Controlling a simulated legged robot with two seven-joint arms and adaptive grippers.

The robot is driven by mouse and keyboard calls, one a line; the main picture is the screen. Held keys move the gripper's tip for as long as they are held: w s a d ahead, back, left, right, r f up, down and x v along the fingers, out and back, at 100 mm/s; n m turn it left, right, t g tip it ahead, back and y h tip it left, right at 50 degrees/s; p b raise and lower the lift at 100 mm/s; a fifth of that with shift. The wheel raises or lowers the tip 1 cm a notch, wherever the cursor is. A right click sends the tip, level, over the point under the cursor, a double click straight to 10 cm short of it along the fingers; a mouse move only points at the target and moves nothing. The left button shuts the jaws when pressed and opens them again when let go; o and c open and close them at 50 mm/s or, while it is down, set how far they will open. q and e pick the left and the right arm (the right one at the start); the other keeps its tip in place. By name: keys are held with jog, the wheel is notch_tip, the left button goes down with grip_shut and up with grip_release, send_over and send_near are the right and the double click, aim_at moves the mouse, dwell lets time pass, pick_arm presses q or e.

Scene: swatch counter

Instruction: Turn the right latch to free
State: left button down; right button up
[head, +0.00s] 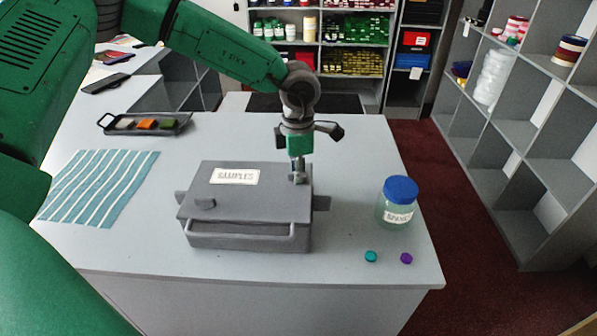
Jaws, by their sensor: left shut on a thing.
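A grey box (250,197) with a "SAMPLES" label (235,176) sits closed on the counter, with a handle bar (240,231) along its front. My left gripper (298,170) comes down from above and is shut on the right latch. The latch's exact angle is hard to tell. My right gripper is not in view.
A jar with a blue lid (400,190) stands right of the box, with a teal button (371,256) and a purple button (406,258) in front. A striped cloth (98,187) and a small dark tray (145,123) lie left on the pale counter (355,165).

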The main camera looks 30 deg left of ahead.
pick_arm(q)
jog(key=shift+m, duration=1.5)
jog(key=c, duration=1.6)
grip_release()
notch_tip(320, 180, up, 12)
jog(key=shift+f, duration=0.1)
